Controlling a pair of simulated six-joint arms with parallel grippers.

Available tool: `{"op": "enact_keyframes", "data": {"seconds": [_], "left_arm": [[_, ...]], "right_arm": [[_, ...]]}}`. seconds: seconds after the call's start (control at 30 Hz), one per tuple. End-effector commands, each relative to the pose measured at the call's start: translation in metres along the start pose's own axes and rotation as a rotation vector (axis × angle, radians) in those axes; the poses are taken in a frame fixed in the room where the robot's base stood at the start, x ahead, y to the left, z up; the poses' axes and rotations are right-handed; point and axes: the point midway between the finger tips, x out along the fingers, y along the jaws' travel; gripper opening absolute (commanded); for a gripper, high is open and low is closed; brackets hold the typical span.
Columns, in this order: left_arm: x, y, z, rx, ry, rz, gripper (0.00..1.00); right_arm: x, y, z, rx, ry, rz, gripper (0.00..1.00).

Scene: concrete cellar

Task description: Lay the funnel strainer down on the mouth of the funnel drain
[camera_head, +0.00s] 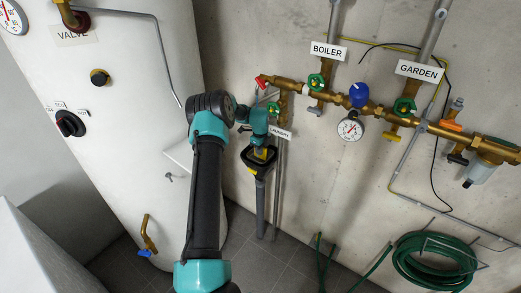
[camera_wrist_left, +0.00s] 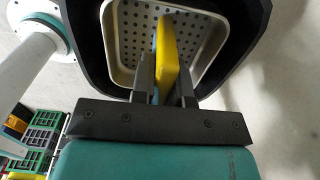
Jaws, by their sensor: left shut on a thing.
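The funnel drain is a black, square-mouthed funnel (camera_head: 246,158) on a grey pipe, low on the wall in the head view. Its wide black rim also fills the top of the left wrist view (camera_wrist_left: 258,38). The funnel strainer (camera_wrist_left: 205,35) is a pale metal pan with many small holes and an upright yellow grip. My left gripper (camera_head: 262,148) is shut on this yellow grip, over the funnel mouth. In the left wrist view the strainer sits within the outline of the black rim. I cannot tell whether it rests there or hovers. My right gripper is not in view.
Brass pipework with green valves (camera_head: 315,82) and a gauge (camera_head: 350,129) runs along the wall to the right. A large white tank (camera_head: 110,130) stands at left. A green hose (camera_head: 435,260) is coiled at lower right. A LAUNDRY sign (camera_head: 281,133) hangs close beside the gripper.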

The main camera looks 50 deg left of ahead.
Motion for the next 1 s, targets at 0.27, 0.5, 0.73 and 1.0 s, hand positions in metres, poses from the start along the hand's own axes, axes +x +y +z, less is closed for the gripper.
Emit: {"op": "enact_keyframes", "data": {"seconds": [0.27,0.5,0.73,1.0], "left_arm": [[0.0007,0.0000,0.0000,0.000,0.000,0.000,0.00],[0.0030,0.0000,0.0000,0.000,0.000,0.000,0.00],[0.0052,0.0000,0.0000,0.000,0.000,0.001,0.00],[0.0078,0.0000,0.0000,0.000,0.000,0.001,0.00]], "right_arm": [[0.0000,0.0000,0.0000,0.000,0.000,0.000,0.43],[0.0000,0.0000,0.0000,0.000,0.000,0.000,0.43],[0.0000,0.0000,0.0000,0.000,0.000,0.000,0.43],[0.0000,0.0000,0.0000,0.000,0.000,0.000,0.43]]}}
